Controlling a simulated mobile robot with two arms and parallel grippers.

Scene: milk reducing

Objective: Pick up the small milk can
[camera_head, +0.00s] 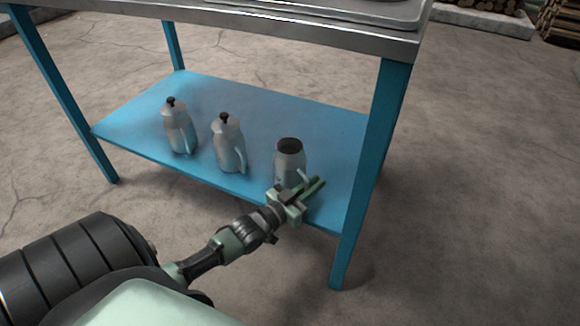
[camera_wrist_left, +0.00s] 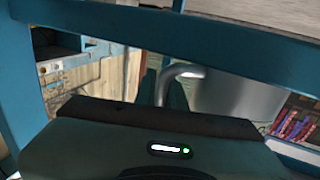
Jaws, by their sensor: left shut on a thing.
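The small milk can (camera_head: 289,162) is grey metal with an open dark top. It stands upright on the right part of the blue lower shelf (camera_head: 300,110). My left gripper (camera_head: 308,187) reaches in from the front and is shut on the can's handle side. In the left wrist view the can (camera_wrist_left: 235,98) shows as a grey curved wall with its bent handle (camera_wrist_left: 180,72) running down behind the gripper body. The fingertips are mostly hidden there. My right gripper is not in view.
Two lidded grey cans (camera_head: 178,128) and (camera_head: 228,145) stand to the left on the same shelf. A blue table leg (camera_head: 372,165) rises close to the right of the gripper. The metal tabletop (camera_head: 300,32) lies above the shelf. Open concrete floor surrounds the table.

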